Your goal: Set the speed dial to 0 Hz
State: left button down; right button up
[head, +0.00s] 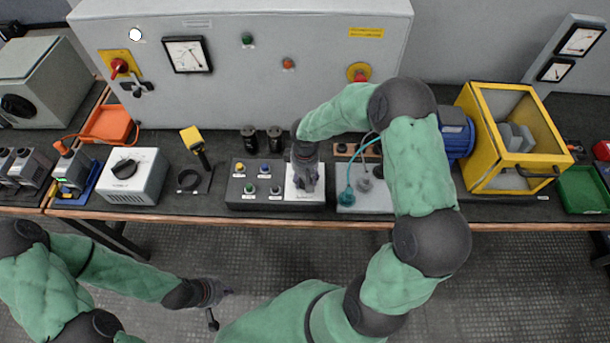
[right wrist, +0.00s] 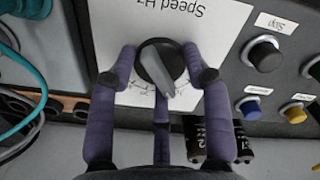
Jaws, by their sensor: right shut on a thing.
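The speed dial (right wrist: 155,62) is a black round knob with a grey pointer on a white plate (right wrist: 105,25) marked "Speed Hz", which appears upside down in the right wrist view. The pointer's long end points down and slightly right there, toward small scale marks too fine to read. My right gripper (right wrist: 160,80) has its purple fingers shut around the knob. In the head view my right gripper (head: 306,180) reaches down over the plate (head: 305,199) and hides the dial. My left gripper (head: 215,302) hangs in front of the bench, its fingers spread and empty.
A dark button box (head: 234,202) adjoins the plate on the left. On the right are a grey panel with a teal cable (head: 348,196) and a yellow-framed cage (head: 478,176). A large grey cabinet (head: 250,80) stands behind. A white box with a black knob (head: 145,185) sits left.

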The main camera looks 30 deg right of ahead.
aim_at(305, 178)
jog(key=n+p, duration=0.2)
jog(key=n, duration=0.2)
jog(key=shift+n, duration=0.4)
dwell(0.4)
jog(key=o, duration=1.2)
jog(key=shift+c, duration=0.2)
notch_tip(305, 178, up, 12)
